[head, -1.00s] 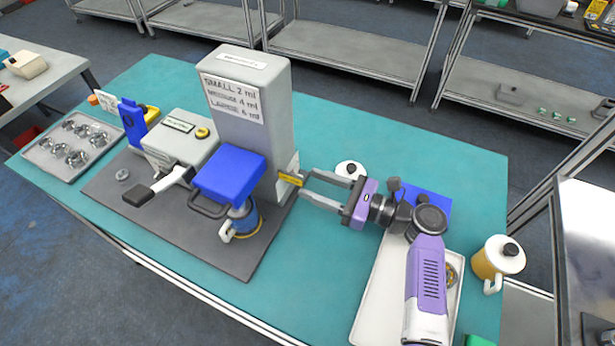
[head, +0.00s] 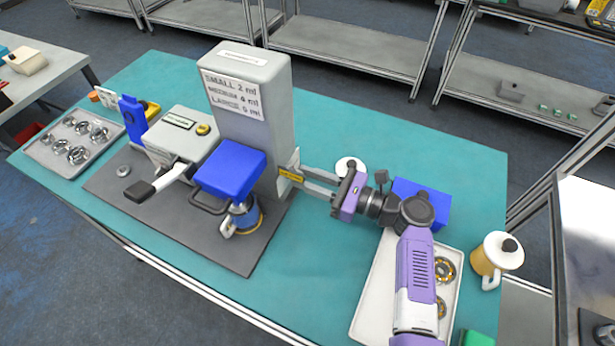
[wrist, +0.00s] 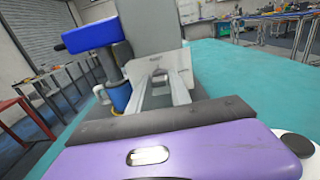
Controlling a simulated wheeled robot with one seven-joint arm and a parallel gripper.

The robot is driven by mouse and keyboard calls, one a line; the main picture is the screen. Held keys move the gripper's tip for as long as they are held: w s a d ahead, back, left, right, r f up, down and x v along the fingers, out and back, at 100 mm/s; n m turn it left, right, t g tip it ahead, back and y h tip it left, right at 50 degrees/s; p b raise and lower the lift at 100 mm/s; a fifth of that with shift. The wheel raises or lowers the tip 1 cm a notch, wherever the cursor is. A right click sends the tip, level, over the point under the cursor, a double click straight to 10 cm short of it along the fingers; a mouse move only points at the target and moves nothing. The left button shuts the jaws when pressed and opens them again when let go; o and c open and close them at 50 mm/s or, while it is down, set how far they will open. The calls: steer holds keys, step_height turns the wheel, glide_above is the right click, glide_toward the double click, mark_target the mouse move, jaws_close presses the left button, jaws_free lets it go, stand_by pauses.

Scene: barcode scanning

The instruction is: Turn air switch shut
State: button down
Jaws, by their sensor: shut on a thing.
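The air switch (head: 290,176) is a small yellow-labelled part on a pale plate at the lower right side of the tall grey machine (head: 278,110). In the wrist view a grey knob (wrist: 158,77) stands out from the pale plate (wrist: 180,78). My gripper (head: 306,180) reaches in from the right, with its fingertips at the switch. It is shut on the switch, with one finger at either side of the knob in the wrist view (wrist: 160,88). The fingertips partly hide the switch in the head view.
A blue block (head: 230,174) with a handle and a blue cup (head: 246,218) are on the machine's front. Right of it stand a white tray (head: 372,300) with bearings, a blue box (head: 432,200) and a yellow-white pot (head: 494,256). The teal table is clear in front.

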steer(key=shift+n, duration=0.3)
steer(key=n+b, duration=0.1)
steer(key=n, duration=0.1)
steer(key=n+b, duration=0.2)
steer(key=shift+s+f, duration=0.1)
steer(key=shift+f, duration=0.1)
steer(key=shift+s+n+b, duration=0.1)
steer(key=shift+n+b, duration=1.35)
steer(key=shift+n, duration=0.65)
steer(key=shift+r, duration=0.1)
steer(key=c, duration=1.2)
jaws_free()
steer(key=p+v, duration=0.2)
steer(key=v, duration=0.5)
steer(key=shift+s+d, duration=0.15)
steer(key=shift+d, duration=0.15)
